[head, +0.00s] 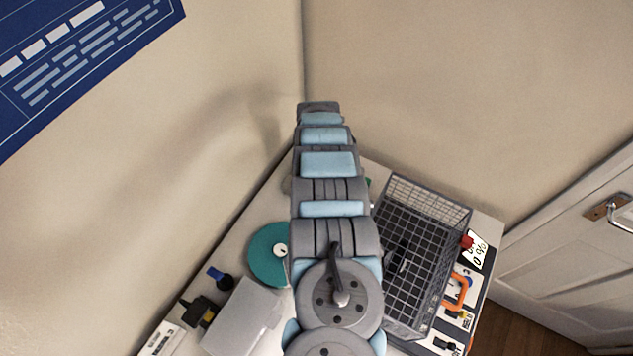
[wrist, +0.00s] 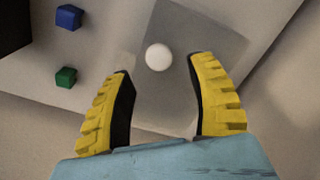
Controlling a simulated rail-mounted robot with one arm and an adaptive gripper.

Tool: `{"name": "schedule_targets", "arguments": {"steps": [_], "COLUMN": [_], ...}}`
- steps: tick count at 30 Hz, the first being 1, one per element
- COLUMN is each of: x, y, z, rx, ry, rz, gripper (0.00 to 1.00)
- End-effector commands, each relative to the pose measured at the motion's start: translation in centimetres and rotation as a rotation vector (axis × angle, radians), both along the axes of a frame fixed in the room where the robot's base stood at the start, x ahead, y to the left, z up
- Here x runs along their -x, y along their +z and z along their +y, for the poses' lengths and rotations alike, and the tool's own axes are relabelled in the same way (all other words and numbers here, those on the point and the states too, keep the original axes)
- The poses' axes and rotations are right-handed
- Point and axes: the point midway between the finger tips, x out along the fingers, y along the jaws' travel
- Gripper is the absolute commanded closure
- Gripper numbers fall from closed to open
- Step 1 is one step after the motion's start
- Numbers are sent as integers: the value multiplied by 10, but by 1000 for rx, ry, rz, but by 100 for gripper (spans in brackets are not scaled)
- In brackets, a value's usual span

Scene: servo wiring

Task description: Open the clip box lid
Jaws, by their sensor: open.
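In the wrist view, a round white knob (wrist: 158,57) sits on a flat, dark grey see-through panel (wrist: 205,45), which looks like the clip box lid. The panel appears to lie flat; I cannot tell whether it is closed. My gripper (wrist: 160,85) has its two yellow fingers wide apart, with nothing between them. The knob shows just beyond the fingertips, slightly left of centre, and seems apart from them. In the head view my arm covers the gripper, and I cannot make out the clip box there.
A blue cube (wrist: 68,17) and a green cube (wrist: 66,77) lie left of the gripper. In the head view, a wire basket (head: 420,250) stands right of my arm. A teal disc (head: 266,255) and a grey box (head: 243,318) lie to its left. Walls close in behind.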

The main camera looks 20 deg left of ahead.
Motion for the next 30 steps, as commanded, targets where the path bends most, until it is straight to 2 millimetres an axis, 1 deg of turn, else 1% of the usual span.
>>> {"name": "schedule_targets", "arguments": {"steps": [3,12,21,30], "x": [3,3,1,1], "y": [-13,-35,-43,-43], "z": [0,0,0,-1], "rx": [0,0,0,2], "ry": [0,0,0,0], "rz": [4,7,1,2], "gripper": [43,43,43,43]}}
